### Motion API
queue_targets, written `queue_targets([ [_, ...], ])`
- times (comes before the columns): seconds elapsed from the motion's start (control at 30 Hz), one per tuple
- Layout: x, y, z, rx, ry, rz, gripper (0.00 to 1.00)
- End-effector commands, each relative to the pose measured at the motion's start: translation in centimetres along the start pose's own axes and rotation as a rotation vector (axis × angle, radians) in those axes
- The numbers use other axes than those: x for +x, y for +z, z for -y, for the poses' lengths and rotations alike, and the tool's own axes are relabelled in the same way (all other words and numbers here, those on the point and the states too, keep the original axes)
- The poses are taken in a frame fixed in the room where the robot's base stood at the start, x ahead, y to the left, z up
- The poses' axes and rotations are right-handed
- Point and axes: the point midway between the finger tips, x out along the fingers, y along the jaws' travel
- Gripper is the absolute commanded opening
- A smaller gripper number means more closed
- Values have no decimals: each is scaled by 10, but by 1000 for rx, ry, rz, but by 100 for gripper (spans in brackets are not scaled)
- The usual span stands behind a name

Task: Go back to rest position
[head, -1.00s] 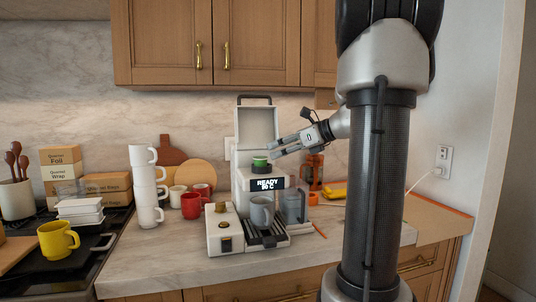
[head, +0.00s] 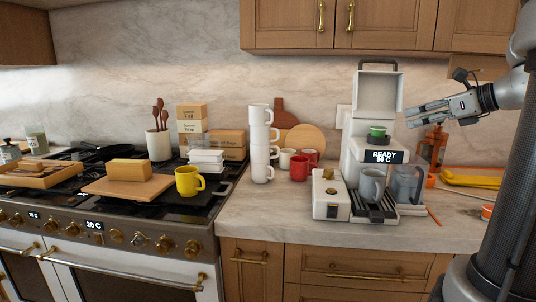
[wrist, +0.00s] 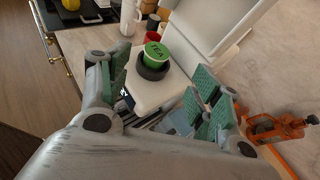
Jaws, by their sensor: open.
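My gripper (head: 422,113) is open and empty in the head view, held in the air to the right of the white coffee machine (head: 363,150). In the wrist view, my gripper (wrist: 165,95) has its green-padded fingers spread apart. The machine's lid (head: 377,90) stands raised. A green capsule (head: 377,131) sits on the dark round seat at the top of the machine; the wrist view shows the green capsule (wrist: 157,52) between and beyond the fingers, apart from them. A grey mug (head: 372,184) stands on the drip tray below the display, which reads READY.
A stack of white mugs (head: 262,150), red mugs (head: 300,168) and a cream box (head: 330,196) stand left of the machine. A yellow mug (head: 188,181) and a cutting board (head: 128,188) are on the stove. Floor shows at the wrist view's left.

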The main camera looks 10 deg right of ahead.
Motion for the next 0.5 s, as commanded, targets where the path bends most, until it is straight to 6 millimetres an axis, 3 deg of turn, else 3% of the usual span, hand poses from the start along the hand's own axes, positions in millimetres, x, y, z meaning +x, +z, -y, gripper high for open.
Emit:
queue_targets([
  [0.1,-3,-16,3,-181,-8,-58,64],
  [0.27,-20,-90,-17,-529,83,-279,64],
  [0.4,-36,-137,-66,-939,297,-458,64],
  [0.5,-50,-161,-105,-1288,517,-547,64],
])
